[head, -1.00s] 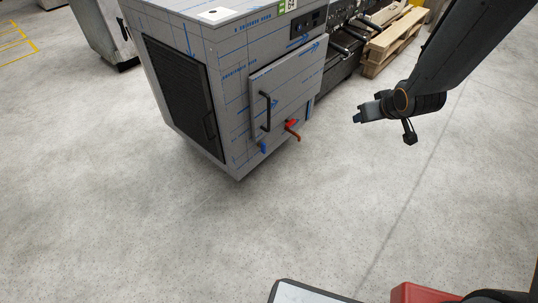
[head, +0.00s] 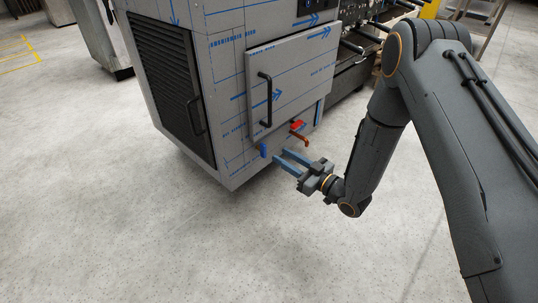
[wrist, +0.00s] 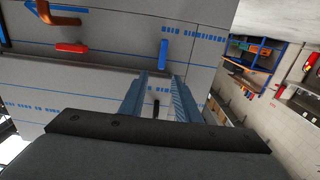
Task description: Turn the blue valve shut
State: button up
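The blue valve (head: 264,151) is a small blue lever low on the front of a grey cabinet (head: 228,150), near its bottom corner. Its lever points up and down in the head view. In the wrist view the blue lever (wrist: 163,53) lies just beyond the gap between my fingertips. My gripper (head: 280,155) is open and empty. Its two fingers (wrist: 160,77) point at the cabinet front, to the right of the blue lever in the head view. They appear apart from the lever.
A red valve handle (head: 297,125) with a copper spout (head: 301,138) sits right of the blue valve. A cabinet door with a black handle (head: 265,98) is above. Dark equipment (head: 358,70) stands behind at right. The floor (head: 120,220) at front left is clear.

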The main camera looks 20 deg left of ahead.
aim_at(266, 146)
jog(key=shift+b+x, duration=1.55)
jog(key=shift+x, duration=2.35)
jog(key=shift+s, duration=0.15)
grip_shut()
